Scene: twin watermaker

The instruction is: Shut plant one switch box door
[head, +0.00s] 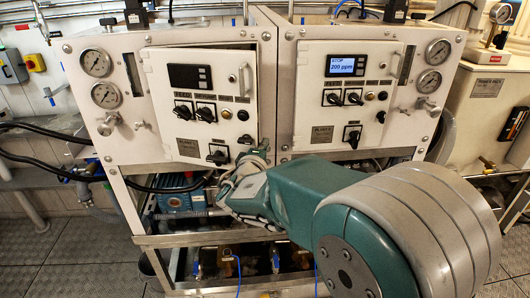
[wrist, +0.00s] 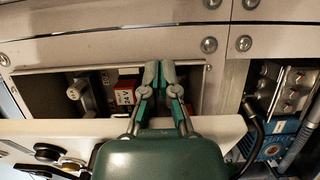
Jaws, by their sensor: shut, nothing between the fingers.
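The plant one switch box door (head: 160,95) is a white panel with a dark display, several black knobs and a handle on its right side. It stands ajar on the left cabinet. In the wrist view the door (wrist: 225,130) shows edge-on, with a gap behind it baring the box inside (wrist: 100,90) and a red 24V part. My gripper (head: 262,152) is by the door's lower right corner. In the wrist view my gripper (wrist: 160,66) is shut and empty, its fingertips past the door's edge, close to the opening's rim. I cannot tell if it touches either.
The plant two panel (head: 345,95) is just right, its display lit. Gauges (head: 96,62) and a valve flank the left door. Below are the metal frame (head: 215,238), a blue pump (head: 180,200) and hoses. The grey floor (head: 80,260) at front left is clear.

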